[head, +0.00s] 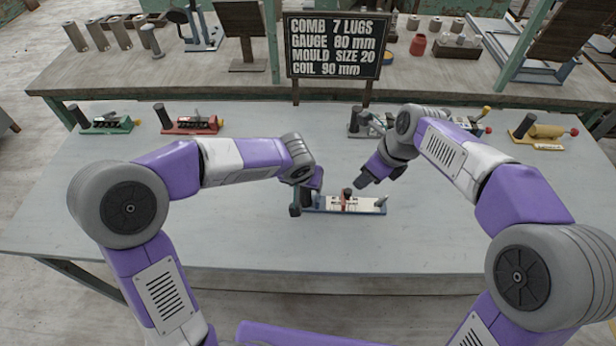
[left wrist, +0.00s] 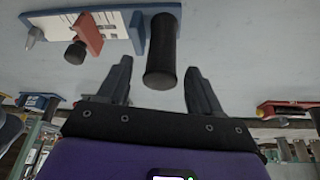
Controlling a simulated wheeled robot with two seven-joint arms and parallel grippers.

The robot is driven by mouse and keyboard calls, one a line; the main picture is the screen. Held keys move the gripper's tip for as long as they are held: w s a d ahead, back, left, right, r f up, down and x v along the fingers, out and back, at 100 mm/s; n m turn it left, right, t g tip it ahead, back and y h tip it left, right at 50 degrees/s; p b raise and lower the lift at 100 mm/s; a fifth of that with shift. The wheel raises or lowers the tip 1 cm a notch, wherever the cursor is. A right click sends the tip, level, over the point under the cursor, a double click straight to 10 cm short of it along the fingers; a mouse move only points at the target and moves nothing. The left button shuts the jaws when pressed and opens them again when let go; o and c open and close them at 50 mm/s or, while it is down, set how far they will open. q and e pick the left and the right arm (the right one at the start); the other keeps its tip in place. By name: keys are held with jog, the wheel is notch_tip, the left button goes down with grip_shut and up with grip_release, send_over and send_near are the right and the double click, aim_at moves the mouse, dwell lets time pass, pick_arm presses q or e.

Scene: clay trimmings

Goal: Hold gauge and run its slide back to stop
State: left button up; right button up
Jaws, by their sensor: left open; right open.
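The gauge (head: 370,206) lies near the middle of the table. It has a blue base, a white scale face, a red slide (head: 346,200) with a dark knob, and a grey cone-shaped post at its right end. Its black handle (left wrist: 163,50) stands at the other end, largely hidden by my left gripper in the head view. My left gripper (left wrist: 160,85) is open, with its fingers to either side of the handle's end; I see no finger closed on it. My right gripper (head: 373,180) is open and empty, above and right of the slide, apart from the gauge.
Similar tools stand along the table's back: green (head: 107,125), red (head: 193,124), yellow (head: 545,134), and others partly behind my right arm. A sign (head: 334,46) reads "GAUGE 80 mm" among other lines. The table around the gauge is clear.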

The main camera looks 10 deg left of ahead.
aim_at(348, 191)
pick_arm(q)
jog(key=shift+x, duration=0.95)
jog(key=shift+c, duration=0.3)
grip_shut()
pick_arm(e)
jog(key=shift+o, duration=0.7)
jog(key=shift+r, duration=0.1)
pick_arm(q)
jog(key=shift+r, duration=0.1)
pick_arm(e)
jog(key=shift+m+t, duration=0.4)
jog(key=shift+m, duration=0.5)
jog(key=x, duration=0.9)
jog(key=shift+s+a+f, duration=0.2)
jog(key=shift+a+f, duration=0.05)
jog(key=shift+f, duration=0.2)
